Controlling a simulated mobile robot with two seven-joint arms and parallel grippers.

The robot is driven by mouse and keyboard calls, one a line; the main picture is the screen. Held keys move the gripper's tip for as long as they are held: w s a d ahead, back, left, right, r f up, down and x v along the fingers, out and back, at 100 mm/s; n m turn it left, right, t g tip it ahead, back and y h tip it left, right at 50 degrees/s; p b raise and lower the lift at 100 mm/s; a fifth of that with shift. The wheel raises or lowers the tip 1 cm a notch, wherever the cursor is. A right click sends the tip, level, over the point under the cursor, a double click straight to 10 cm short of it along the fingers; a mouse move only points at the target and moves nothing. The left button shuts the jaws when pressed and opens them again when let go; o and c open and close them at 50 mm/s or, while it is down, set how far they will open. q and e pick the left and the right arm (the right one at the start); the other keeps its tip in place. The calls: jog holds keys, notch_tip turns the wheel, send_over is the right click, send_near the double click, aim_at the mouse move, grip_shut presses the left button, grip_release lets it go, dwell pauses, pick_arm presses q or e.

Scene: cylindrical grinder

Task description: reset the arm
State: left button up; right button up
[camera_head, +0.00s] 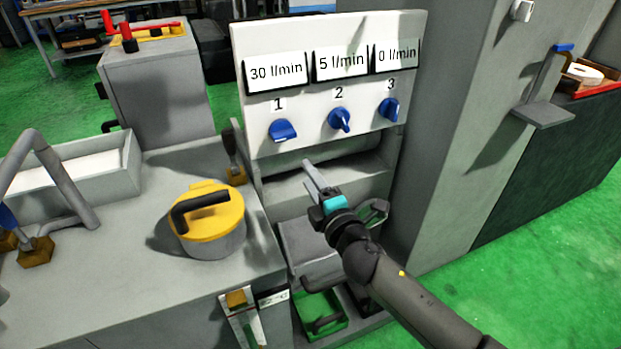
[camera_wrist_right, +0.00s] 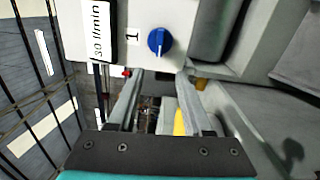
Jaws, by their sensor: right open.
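My right arm comes in from the lower right in the head view. Its gripper (camera_head: 314,178) is in front of the white flow panel (camera_head: 330,35), below the blue knobs. In the right wrist view the two fingers (camera_wrist_right: 160,76) stand apart with nothing held between them. Knob 1 (camera_head: 283,131) also shows in the wrist view, just beyond the fingertips (camera_wrist_right: 159,42). Knob 2 (camera_head: 340,119) and knob 3 (camera_head: 388,109) are to its right. The labels read 30, 5 and 0 l/min. My left gripper is not visible.
A yellow-lidded pot (camera_head: 222,243) with a black handle stands on the grey bench (camera_head: 130,285), left of my right gripper. A grey pipe (camera_head: 62,172) and an open tray (camera_head: 125,170) are further left. A grey column (camera_head: 455,130) rises on the right. Green floor shows beyond it.

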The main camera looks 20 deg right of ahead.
jog(key=s+d+f+m+g, duration=0.2)
jog(key=s+f+m+g, duration=0.15)
jog(key=f, duration=0.65)
jog(key=s+d+f+m+g+h, duration=0.15)
jog(key=s+f, duration=0.25)
jog(key=f, duration=0.6)
jog(key=s+d+f+m+g, duration=0.1)
jog(key=s+f+m+g, duration=0.25)
jog(key=f, duration=0.65)
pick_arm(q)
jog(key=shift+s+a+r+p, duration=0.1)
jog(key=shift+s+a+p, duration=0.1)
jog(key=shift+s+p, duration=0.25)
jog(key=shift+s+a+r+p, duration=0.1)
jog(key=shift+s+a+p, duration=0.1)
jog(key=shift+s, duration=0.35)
pick_arm(e)
jog(key=s+f+m+g, duration=0.2)
jog(key=s+f, duration=0.3)
jog(key=s, duration=0.5)
jog(key=s+f+m+g, duration=0.2)
jog(key=s+f, duration=0.4)
jog(key=s, duration=0.4)
jog(key=s+f+m+g, duration=0.3)
jog(key=s+f, duration=0.3)
jog(key=s, duration=0.4)
jog(key=shift+s+a+m, duration=0.3)
jog(key=shift+m, duration=0.35)
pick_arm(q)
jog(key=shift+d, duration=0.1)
